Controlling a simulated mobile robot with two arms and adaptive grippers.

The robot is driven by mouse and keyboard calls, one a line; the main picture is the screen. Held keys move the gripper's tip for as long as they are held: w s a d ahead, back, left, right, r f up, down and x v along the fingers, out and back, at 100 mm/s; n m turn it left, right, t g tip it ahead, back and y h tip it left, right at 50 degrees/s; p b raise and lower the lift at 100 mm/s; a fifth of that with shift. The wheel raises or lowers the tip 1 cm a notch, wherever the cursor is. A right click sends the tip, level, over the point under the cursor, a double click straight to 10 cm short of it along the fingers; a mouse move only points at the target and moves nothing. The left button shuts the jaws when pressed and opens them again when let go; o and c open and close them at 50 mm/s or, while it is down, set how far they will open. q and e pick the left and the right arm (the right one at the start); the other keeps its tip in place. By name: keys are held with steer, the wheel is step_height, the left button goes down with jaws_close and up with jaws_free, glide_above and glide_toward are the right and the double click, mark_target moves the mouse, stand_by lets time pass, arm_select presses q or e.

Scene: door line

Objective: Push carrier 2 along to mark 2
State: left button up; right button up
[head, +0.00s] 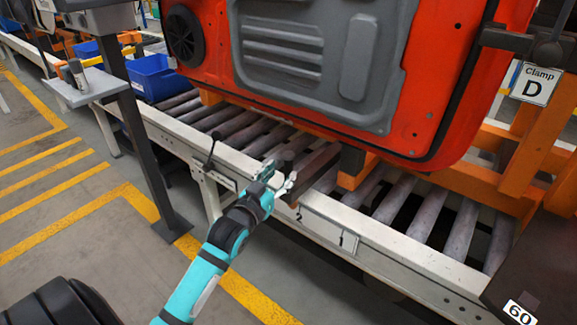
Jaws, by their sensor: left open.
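A large red door (450,80) with a grey inner panel stands over the roller conveyor on an orange carrier (358,172). No number shows on this carrier, so I cannot tell if it is carrier 2. A dark bar (312,168) sticks out from under it toward the near rail. Mark 2 (299,215) is a black numeral on the near rail, just right of and below my gripper. My left gripper (281,180) is open at the near rail, close to the end of the dark bar. I cannot tell whether they touch. My right gripper is not in view.
Mark 1 (341,239) is further right on the rail. A black lever (211,150) stands on the rail to the left. A dark post (140,150) with a shelf (88,88) stands nearer. Blue bins (155,78) are behind. A "Clamp D" sign (535,84) hangs right.

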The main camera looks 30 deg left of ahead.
mark_target(286, 167)
arm_select(q)
steer(key=w, duration=0.4)
steer(key=shift+w+a, duration=0.1)
steer(key=shift+a, duration=0.1)
steer(key=shift+w, duration=0.45)
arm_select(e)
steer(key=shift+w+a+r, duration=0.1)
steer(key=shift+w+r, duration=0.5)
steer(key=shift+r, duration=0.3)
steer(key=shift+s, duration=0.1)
arm_select(q)
steer(key=c, duration=0.6)
jaws_close()
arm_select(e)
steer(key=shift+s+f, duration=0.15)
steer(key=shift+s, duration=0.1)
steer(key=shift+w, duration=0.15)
arm_select(q)
steer(key=shift+w+f, duration=0.1)
steer(key=shift+f, duration=0.05)
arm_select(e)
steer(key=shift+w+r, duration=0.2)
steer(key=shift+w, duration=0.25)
